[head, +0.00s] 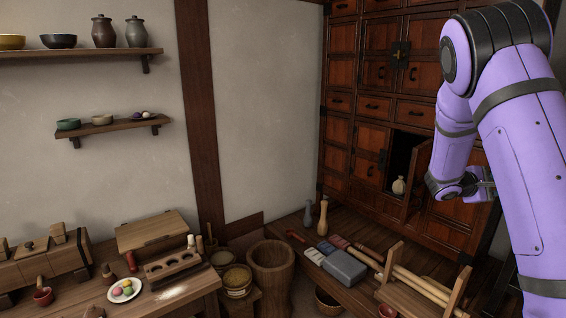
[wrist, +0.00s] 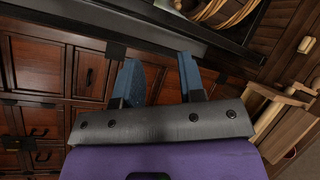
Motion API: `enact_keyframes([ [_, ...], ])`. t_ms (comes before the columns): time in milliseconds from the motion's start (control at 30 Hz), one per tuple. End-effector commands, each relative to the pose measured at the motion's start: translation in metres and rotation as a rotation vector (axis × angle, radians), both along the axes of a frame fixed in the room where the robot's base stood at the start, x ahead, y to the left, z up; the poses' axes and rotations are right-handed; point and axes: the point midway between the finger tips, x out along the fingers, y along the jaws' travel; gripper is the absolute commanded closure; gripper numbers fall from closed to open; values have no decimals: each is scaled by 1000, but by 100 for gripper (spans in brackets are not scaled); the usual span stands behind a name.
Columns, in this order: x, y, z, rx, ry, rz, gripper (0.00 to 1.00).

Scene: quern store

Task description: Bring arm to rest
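My purple arm (head: 515,150) fills the right side of the head view, raised and bent in front of the dark red-brown cabinet. My gripper (wrist: 158,78) shows in the wrist view with its two blue fingers apart and nothing between them. In the head view the hand is mostly hidden behind the arm. The cabinet (head: 345,130) also shows in the wrist view (wrist: 45,80), tilted. One small cabinet door (head: 417,185) stands open beside my wrist, with a small pale bottle (head: 398,185) in the opening.
A low bench holds a grey block (head: 345,266), wooden tools and a wooden rack (head: 425,290). A wooden mortar (head: 271,268) stands left of it. A table (head: 85,300) holds a plate of coloured balls (head: 125,290). Wall shelves (head: 75,55) carry bowls and jars.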

Motion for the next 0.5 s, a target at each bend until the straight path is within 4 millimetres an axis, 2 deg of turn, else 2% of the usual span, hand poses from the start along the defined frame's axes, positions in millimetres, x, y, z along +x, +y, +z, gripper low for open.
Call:
enact_keyframes([
  [33,-13,5,11,49,-39,-32,64],
  [100,-30,12,21,117,-85,-78,64],
  [267,-68,35,40,276,-181,-164,64],
  [500,-123,77,65,522,-315,-263,64],
])
